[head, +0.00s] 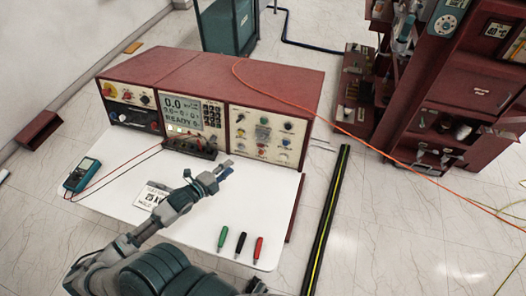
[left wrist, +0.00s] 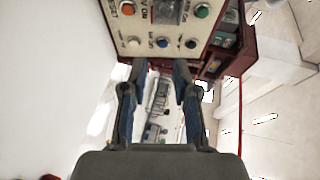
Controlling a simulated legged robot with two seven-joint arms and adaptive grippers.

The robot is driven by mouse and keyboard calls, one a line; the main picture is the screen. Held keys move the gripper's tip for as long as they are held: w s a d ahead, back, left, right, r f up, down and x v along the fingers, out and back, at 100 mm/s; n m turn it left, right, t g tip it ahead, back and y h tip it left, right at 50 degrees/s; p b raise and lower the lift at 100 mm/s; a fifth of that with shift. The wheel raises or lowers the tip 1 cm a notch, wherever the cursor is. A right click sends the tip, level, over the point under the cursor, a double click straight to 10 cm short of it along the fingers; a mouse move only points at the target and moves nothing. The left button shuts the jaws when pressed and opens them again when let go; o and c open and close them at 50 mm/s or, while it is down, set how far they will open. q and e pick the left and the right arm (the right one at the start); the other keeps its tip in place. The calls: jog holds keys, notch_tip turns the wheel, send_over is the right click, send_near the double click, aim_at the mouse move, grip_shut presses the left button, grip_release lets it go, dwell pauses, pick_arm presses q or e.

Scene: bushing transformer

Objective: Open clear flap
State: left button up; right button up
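The red test console (head: 215,88) stands on a white worktop (head: 110,195). Its right cream panel (head: 266,136) has several coloured buttons and knobs. A small pale cover (head: 262,132) in that panel's upper middle may be the clear flap; its position is too small to tell. My right gripper is not seen.
Green, black and red probes (head: 240,243) lie at the worktop's front right. A multimeter (head: 83,174) with leads lies at the left. A label card (head: 153,196) lies beside my left arm. An orange cable (head: 345,132) runs off the console; a red shelf unit (head: 440,90) stands right.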

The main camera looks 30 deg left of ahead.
pick_arm(q)
notch_tip(320, 180, down, 3)
jog(key=a, duration=0.2)
jog(key=b, duration=0.2)
send_near(261, 139)
jog(key=s+d+f, duration=0.2)
jog(key=d, duration=0.1)
jog(key=w+a+f, duration=0.2)
jog(key=w+f, duration=0.1)
jog(key=w, duration=0.5)
jog(key=d, duration=0.1)
jog(key=d+r, duration=0.1)
jog(key=shift+w+d, duration=0.15)
jog(key=shift+d, duration=0.25)
jog(key=shift+c, duration=0.2)
jog(key=shift+a, duration=0.1)
jog(key=c, duration=0.4)
jog(key=shift+a+f, duration=0.1)
jog(key=shift+a, duration=0.25)
grip_shut()
jog(key=shift+a+f, duration=0.25)
jog(key=shift+a, duration=0.35)
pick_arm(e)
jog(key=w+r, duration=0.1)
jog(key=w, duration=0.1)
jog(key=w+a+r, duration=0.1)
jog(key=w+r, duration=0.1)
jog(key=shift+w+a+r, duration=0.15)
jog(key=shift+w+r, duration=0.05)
